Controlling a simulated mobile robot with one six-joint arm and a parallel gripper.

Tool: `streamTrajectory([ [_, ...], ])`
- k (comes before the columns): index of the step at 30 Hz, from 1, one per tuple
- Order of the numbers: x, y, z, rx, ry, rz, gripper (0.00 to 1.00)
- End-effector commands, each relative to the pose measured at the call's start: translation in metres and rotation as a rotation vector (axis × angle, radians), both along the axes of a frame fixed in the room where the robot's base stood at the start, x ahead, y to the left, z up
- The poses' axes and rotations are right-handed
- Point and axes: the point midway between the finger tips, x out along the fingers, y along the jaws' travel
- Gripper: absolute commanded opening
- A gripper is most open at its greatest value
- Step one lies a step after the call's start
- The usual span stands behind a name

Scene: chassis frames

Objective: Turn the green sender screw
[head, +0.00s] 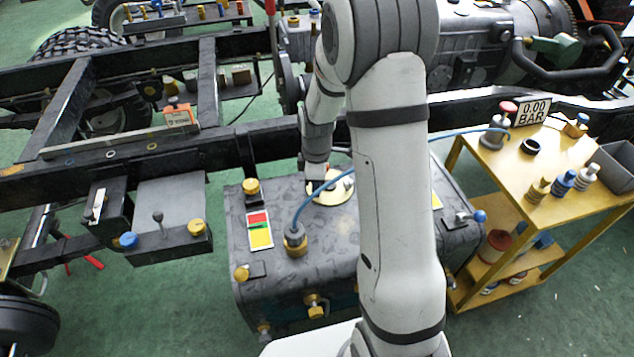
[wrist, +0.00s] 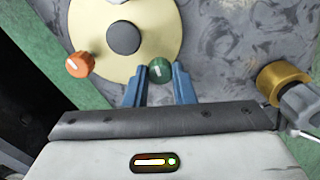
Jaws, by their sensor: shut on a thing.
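The green sender screw (wrist: 160,70) is a round green knob with a pale line across its top. In the wrist view it sits at the near edge of a cream round plate (wrist: 118,15). My gripper (wrist: 160,78) has its two blue fingers on either side of the green screw, shut on it. In the head view my gripper (head: 314,186) reaches down to the cream plate (head: 335,190) on top of the grey tank (head: 300,278). The green screw is hidden there behind my arm.
An orange screw (wrist: 80,64) sits on the plate's left edge, and a dark round cap (wrist: 123,38) at its middle. A brass fitting (wrist: 283,82) stands right of my gripper. A blue hose (head: 318,194) crosses the tank top. A yellow cart (head: 560,150) stands at right.

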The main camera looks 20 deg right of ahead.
Motion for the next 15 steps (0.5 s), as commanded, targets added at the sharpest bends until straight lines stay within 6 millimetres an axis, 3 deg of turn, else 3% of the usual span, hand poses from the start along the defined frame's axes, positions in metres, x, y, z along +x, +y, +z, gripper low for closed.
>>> streamTrajectory([
  [15, 0.0010, 0.0001, 0.0007, 0.000, -0.003, 0.119, 0.00],
])
